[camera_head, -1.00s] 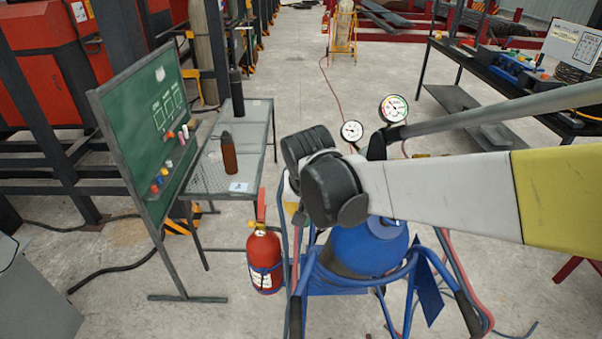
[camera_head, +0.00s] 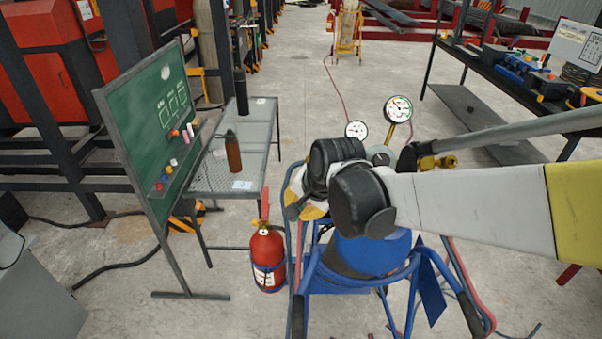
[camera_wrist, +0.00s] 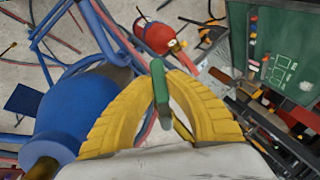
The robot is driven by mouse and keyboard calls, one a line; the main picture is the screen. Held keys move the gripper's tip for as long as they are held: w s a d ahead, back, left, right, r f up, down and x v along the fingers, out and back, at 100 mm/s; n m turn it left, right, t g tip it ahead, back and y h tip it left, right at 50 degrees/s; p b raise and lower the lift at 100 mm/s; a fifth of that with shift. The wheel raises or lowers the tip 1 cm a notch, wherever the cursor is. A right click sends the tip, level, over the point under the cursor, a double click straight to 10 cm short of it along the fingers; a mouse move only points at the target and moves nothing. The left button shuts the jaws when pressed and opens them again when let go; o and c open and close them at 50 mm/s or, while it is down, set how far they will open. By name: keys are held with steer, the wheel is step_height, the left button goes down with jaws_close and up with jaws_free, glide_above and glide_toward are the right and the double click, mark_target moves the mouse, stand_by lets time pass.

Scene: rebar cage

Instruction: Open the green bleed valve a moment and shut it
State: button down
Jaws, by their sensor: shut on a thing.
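The green bleed valve handle (camera_wrist: 160,88) shows in the wrist view, upright in the picture between the two ridged yellow fingers of my gripper (camera_wrist: 159,95). The fingers close around it from both sides near its upper part. In the head view my arm's dark wrist joints cover the valve, and only a bit of my gripper (camera_head: 312,211) shows below them. The valve sits by the blue gas cylinder (camera_head: 372,250), which also shows at the left of the wrist view (camera_wrist: 75,110). How far the handle is turned I cannot tell.
Two round gauges (camera_head: 399,108) stand behind my wrist, above the cylinder. The blue cart frame (camera_head: 420,262) surrounds the cylinder. A red fire extinguisher (camera_head: 267,258) stands close on the left, beside a mesh table (camera_head: 250,150) and a green board (camera_head: 155,130).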

steer(key=shift+w+a+r+m+t+y, duration=0.1)
steer(key=shift+a+m+t+y, duration=0.15)
steer(key=shift+m, duration=0.35)
steer(key=shift+w+a+r+m+t+y, duration=0.15)
steer(key=shift+m+y, duration=0.2)
steer(key=shift+m, duration=0.25)
steer(key=shift+w+a+r+m+t+y+b, duration=0.2)
steer(key=shift+w+r+m+t+y+b, duration=0.25)
steer(key=shift+m, duration=0.85)
steer(key=shift+w+a+r+m+t+y+b, duration=0.1)
steer(key=shift+w+a+r+m+t+y, duration=0.15)
steer(key=shift+m+t, duration=0.75)
steer(key=shift+w+a+r+m+t+y+b, duration=0.1)
steer(key=shift+w+r+m+t+y+b, duration=0.25)
steer(key=shift+m, duration=1.25)
steer(key=shift+r, duration=0.2)
steer(key=c, duration=1.4)
jaws_free()
steer(key=v, duration=1.2)
steer(key=shift+a, duration=0.1)
